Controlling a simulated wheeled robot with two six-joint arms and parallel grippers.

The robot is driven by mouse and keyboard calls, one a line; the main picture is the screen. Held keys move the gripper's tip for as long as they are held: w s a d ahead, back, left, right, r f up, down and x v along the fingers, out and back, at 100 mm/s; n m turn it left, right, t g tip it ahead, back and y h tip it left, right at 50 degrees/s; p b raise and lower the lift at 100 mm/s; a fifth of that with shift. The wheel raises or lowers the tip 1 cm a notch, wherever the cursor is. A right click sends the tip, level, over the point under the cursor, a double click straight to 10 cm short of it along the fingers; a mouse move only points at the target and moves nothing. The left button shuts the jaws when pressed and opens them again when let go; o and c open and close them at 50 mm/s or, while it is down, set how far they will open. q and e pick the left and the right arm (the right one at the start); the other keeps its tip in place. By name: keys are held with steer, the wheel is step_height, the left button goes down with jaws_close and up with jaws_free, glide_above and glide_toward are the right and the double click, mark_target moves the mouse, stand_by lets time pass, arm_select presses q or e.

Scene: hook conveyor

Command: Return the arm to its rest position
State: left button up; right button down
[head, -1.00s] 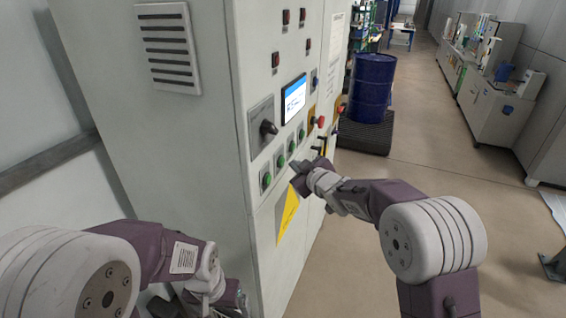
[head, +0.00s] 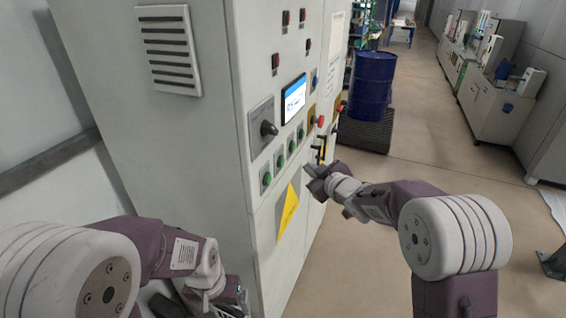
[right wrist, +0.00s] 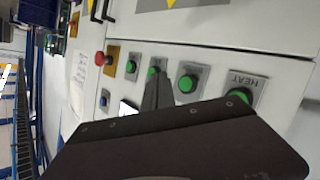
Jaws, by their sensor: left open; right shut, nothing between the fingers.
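My right arm reaches in from the right in the head view, and its gripper (head: 311,176) is in front of the control cabinet (head: 265,205), just below the row of green buttons (head: 279,160). That gripper is shut and empty, apart from the buttons. In the right wrist view its dark fingers (right wrist: 157,92) show in front of the green buttons (right wrist: 188,83), one labelled HEAT. My left arm is at the lower left of the head view, with its gripper (head: 238,300) low beside the cabinet and partly cut off by the frame's bottom edge.
The cabinet has a black rotary switch (head: 269,128), a screen (head: 294,99) and a red emergency button (head: 319,121). A blue drum (head: 372,84) stands on a dark pallet (head: 363,132) behind. The floor to the right (head: 450,150) is clear.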

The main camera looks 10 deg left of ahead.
steer(key=s+d+f+m+g+h+b, duration=0.2)
steer(key=s+d+f+m+h+b, duration=0.15)
steer(key=s+d+f+b, duration=0.3)
steer(key=s+d+f+m+g+h+b, duration=0.1)
steer(key=s+d+f+m+h+b, duration=0.25)
steer(key=s+d+f, duration=0.4)
steer(key=s+d+f+m+g, duration=0.1)
steer(key=s+f+m+g, duration=0.1)
steer(key=s+f+g, duration=0.2)
steer(key=s+d+f+m+g, duration=0.1)
steer(key=s+f+g, duration=0.3)
steer(key=s+f, duration=0.6)
steer(key=s+m+b, duration=0.1)
steer(key=s, duration=0.4)
steer(key=shift+s+d+g, duration=0.15)
steer(key=shift+s+g, duration=0.15)
